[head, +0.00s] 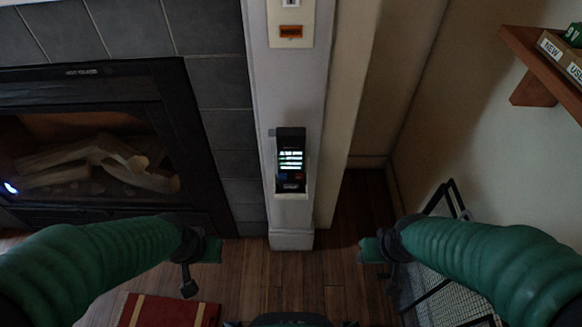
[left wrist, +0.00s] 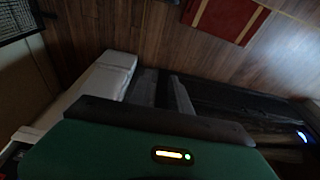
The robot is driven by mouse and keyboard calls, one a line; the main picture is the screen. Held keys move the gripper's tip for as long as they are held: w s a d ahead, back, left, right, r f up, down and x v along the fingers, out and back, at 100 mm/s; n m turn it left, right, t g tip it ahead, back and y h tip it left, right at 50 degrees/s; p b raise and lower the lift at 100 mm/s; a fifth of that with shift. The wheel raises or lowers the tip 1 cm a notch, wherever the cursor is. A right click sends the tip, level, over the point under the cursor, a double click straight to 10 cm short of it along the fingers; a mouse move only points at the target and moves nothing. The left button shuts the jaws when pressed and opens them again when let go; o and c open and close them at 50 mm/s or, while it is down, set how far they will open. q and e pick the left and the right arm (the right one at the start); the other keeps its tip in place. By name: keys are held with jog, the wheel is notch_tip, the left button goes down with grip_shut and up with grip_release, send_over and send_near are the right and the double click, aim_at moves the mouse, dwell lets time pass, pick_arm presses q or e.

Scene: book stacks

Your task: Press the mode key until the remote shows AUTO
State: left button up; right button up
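The remote (head: 291,150) is a dark upright handset with a lit screen, seated in a white holder (head: 291,194) on a white post (head: 288,90). Its screen shows several bright lines, too small to read. Darker keys sit below the screen, with a blue and a red spot among them; I cannot tell which is the mode key. My left gripper (head: 200,252) is low and left of the remote, apart from it. My right gripper (head: 372,250) is low and right of it, also apart. Finger openings are unclear in both views.
A fireplace (head: 95,150) with logs stands left. A switch plate (head: 291,30) with an orange display is above the remote. A wooden shelf (head: 545,70) juts out at upper right, and a mesh screen (head: 450,290) stands lower right. A red mat (head: 165,311) lies on the floor.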

pick_arm(q)
grip_shut()
dwell(1.4)
